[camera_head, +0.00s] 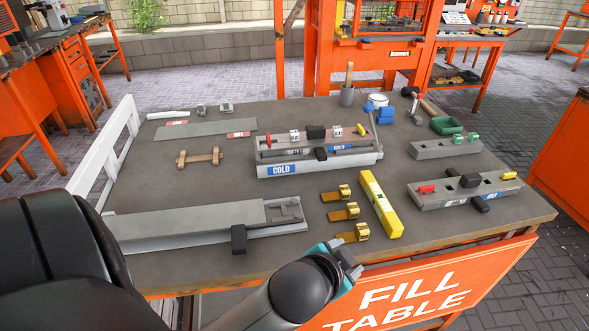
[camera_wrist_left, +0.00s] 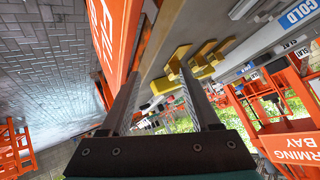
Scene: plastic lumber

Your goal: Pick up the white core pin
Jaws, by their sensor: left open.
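A white rod (camera_head: 168,115), which looks like the white core pin, lies flat at the back left of the grey table. It is small in the head view, and I cannot make it out in the left wrist view. My left gripper (camera_head: 347,259) is over the table's front edge, far from the rod, towards the front right. In the left wrist view its two fingers (camera_wrist_left: 165,72) are apart with nothing between them. My right gripper is in neither view.
A long grey mould (camera_head: 190,225) fills the front left. Brass clamps (camera_head: 343,212) and a yellow level (camera_head: 380,205) lie beyond my left gripper. A mould labelled COLD (camera_head: 315,165) stands mid-table. A grey plate (camera_head: 205,127) lies near the rod. Bare table lies left of centre.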

